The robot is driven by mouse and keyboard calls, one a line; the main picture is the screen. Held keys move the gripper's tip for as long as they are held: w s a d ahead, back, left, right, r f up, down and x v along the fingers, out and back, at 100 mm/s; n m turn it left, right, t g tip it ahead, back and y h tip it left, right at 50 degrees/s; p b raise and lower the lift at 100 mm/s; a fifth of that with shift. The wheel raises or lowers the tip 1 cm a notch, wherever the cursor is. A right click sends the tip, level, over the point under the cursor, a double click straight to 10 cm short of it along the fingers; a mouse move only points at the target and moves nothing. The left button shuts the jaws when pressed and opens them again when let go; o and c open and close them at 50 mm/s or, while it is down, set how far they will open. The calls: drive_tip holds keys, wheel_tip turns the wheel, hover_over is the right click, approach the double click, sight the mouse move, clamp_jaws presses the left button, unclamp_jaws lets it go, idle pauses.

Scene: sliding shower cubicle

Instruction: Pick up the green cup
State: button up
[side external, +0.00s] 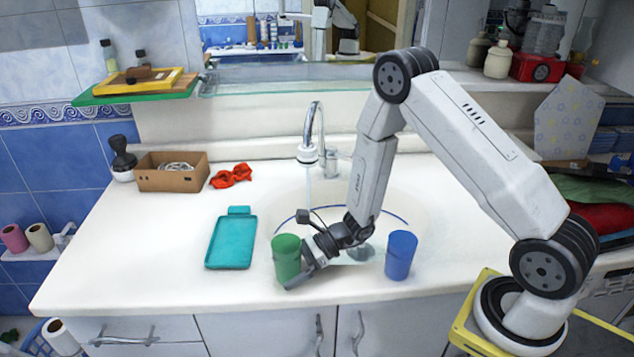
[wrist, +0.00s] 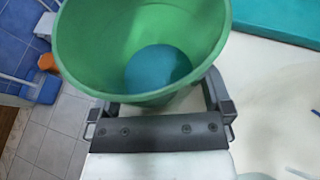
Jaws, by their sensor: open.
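The green cup (side external: 287,259) stands upright near the front edge of the white counter, left of the basin. My gripper (side external: 302,266) is low at the cup's right side, with its open fingers at the cup. In the wrist view the green cup (wrist: 145,50) fills the upper middle, and I see down into it to its blue-green bottom. The fingers of my gripper (wrist: 158,100) show on both sides of the cup's near wall. I cannot tell whether they touch it.
A blue cup (side external: 401,255) stands right of my gripper. A teal tray (side external: 232,241) lies left of the green cup. The faucet (side external: 311,140) rises behind the basin. A cardboard box (side external: 171,172) and red cloth (side external: 231,176) lie farther back. The counter's left front is clear.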

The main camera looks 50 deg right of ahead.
sight(285, 234)
drive_tip(key=c, duration=1.2)
drive_tip(key=shift+r, duration=0.25)
drive_tip(key=shift+r, duration=4.65)
drive_tip(key=shift+r, duration=0.1)
